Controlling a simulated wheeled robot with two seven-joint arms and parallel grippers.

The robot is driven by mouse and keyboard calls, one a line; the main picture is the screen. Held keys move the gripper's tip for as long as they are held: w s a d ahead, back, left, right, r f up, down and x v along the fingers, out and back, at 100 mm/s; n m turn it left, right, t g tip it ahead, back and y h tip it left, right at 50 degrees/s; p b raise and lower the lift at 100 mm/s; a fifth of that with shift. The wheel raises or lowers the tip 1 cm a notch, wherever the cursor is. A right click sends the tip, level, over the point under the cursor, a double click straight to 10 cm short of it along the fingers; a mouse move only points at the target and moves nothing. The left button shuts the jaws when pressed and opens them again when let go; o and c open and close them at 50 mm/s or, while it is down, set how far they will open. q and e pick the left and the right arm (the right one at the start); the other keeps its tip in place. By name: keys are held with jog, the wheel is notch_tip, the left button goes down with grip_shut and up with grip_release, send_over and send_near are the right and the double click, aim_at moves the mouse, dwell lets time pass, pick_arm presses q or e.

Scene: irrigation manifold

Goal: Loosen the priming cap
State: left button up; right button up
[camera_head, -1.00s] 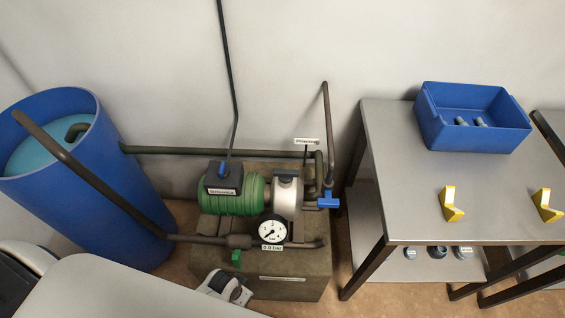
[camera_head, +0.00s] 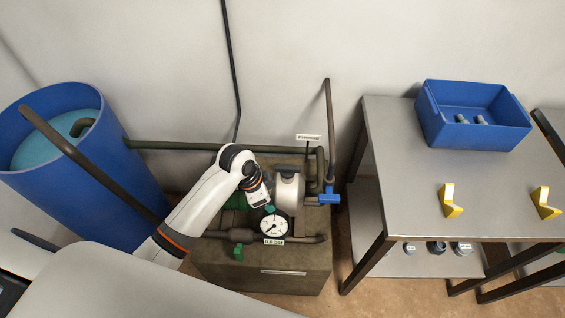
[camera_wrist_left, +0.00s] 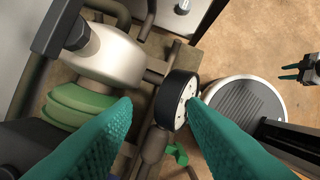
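The pump's pale metal housing (camera_head: 288,192) sits at the end of the green motor (camera_head: 234,200), which my left arm largely covers in the head view. In the left wrist view, a black bar-shaped part (camera_wrist_left: 57,25) stands on the housing (camera_wrist_left: 105,58); it looks like the priming cap, but I cannot be sure. In the head view, the left gripper (camera_head: 268,210) is beside the housing, above the gauge. My right gripper (camera_wrist_left: 287,72) shows small at the wrist view's right edge, fingers apart and empty.
The pressure gauge (camera_head: 275,226) is close below the left gripper. A blue valve handle (camera_head: 329,198) and upright pipes stand right of the pump. A blue water barrel (camera_head: 130,190) is at left. A steel table (camera_head: 385,150) with a blue bin (camera_head: 470,140) is at right.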

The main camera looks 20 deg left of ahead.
aim_at(284, 167)
pick_arm(q)
jog(key=w+a+r+m+h, duration=0.1)
jog(key=w+a+r+m, duration=0.1)
jog(key=w+r, duration=0.35)
jog(key=w+a+r+m+h, duration=0.1)
jog(key=w+a+r+m, duration=0.15)
jog(key=w, duration=0.55)
jog(key=shift+g+y, duration=0.3)
jog(key=x, duration=1.1)
jog(key=shift+s+d+f, duration=0.15)
jog(key=shift+f, duration=0.2)
jog(key=shift+c, duration=0.2)
grip_shut()
